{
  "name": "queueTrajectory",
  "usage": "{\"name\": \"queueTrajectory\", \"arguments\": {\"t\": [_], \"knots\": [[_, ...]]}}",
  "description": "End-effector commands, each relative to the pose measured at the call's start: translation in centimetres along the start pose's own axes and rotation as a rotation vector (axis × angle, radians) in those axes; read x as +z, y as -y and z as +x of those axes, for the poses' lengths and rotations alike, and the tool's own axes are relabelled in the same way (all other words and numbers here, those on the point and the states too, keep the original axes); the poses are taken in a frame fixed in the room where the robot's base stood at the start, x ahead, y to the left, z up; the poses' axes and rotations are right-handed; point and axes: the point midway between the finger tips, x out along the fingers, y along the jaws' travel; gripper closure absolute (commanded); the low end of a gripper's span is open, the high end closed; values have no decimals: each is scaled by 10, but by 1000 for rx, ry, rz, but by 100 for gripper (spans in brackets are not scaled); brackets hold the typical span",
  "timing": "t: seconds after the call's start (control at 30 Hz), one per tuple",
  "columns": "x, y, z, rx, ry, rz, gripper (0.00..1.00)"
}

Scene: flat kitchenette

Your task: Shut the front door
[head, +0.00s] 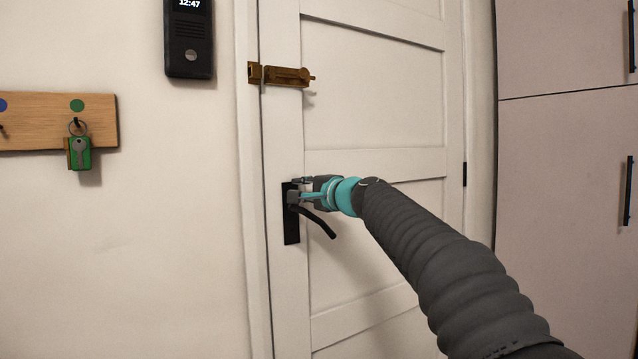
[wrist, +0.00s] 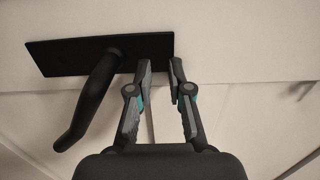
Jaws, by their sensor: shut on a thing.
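The white front door (head: 375,110) stands in its frame and looks flush or nearly flush; a thin dark line runs down its left edge. Its black handle plate (head: 291,232) carries a black lever (head: 322,226) that slopes down to the right. In the wrist view the plate (wrist: 60,55) lies across the top and the lever (wrist: 92,98) hangs left of my fingers. My gripper (head: 298,193) is at the plate's upper part, above the lever. Its fingertips (wrist: 161,76) are close together, shut on a part at the plate; what lies between them is mostly hidden.
A brass bolt (head: 286,76) sits higher on the door, with its keeper (head: 254,73) on the frame. A key rack (head: 40,122) and an intercom (head: 188,40) are on the left wall. Tall cabinets (head: 565,170) stand at right.

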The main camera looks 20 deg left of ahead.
Motion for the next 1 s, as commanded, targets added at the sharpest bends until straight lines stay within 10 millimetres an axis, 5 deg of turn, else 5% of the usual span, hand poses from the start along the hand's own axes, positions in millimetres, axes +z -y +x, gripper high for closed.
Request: {"name": "queueTrajectory", "arguments": {"t": [0.5,0.9,1.0], "knots": [[-22,21,-126,-34,4,23,100],[-16,21,-165,-32,9,7,100],[-16,1,-164,28,16,-66,100]]}}
